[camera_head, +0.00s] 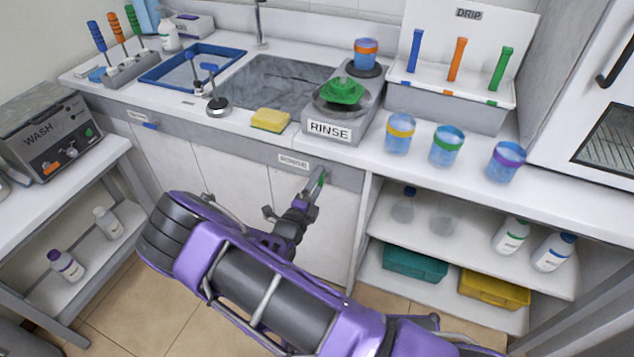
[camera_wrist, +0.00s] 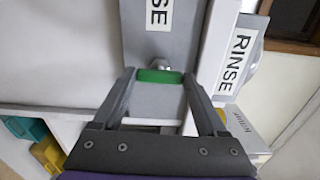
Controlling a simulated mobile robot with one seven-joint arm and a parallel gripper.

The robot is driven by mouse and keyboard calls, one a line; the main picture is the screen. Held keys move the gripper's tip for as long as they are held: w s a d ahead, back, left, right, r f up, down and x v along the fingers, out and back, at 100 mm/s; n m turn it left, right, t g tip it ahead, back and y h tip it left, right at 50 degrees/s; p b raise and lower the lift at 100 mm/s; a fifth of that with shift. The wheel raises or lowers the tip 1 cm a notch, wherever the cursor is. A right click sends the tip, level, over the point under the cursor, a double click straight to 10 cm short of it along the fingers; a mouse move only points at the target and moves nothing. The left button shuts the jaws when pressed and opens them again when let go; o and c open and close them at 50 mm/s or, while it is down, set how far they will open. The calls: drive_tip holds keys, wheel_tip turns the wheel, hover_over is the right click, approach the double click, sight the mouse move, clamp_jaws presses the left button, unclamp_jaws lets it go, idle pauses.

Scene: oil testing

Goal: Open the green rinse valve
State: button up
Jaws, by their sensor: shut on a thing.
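The green rinse valve handle (camera_head: 321,180) is on the grey front panel under the counter, below the RINSE station (camera_head: 330,130). In the wrist view the green handle (camera_wrist: 160,76) lies crosswise between my two fingertips, in front of a small metal stem on the panel. My gripper (camera_head: 308,190) reaches up to the panel from below and is shut on the handle. The fingers hide part of the handle in the head view, and its turn angle is hard to tell.
A blue handle (camera_head: 150,125) is farther left on the same panel. A yellow sponge (camera_head: 270,120) lies on the counter above. Several cups stand at the right, including a green-rimmed cup (camera_head: 446,146). A shelf (camera_head: 470,250) with bottles and bins is right of my arm.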

drive_tip(key=shift+n, duration=0.3)
drive_tip(key=o, duration=1.3)
drive_tip(key=shift+s+a, duration=0.1)
drive_tip(key=shift+s, duration=0.05)
drive_tip(key=v, duration=1.7)
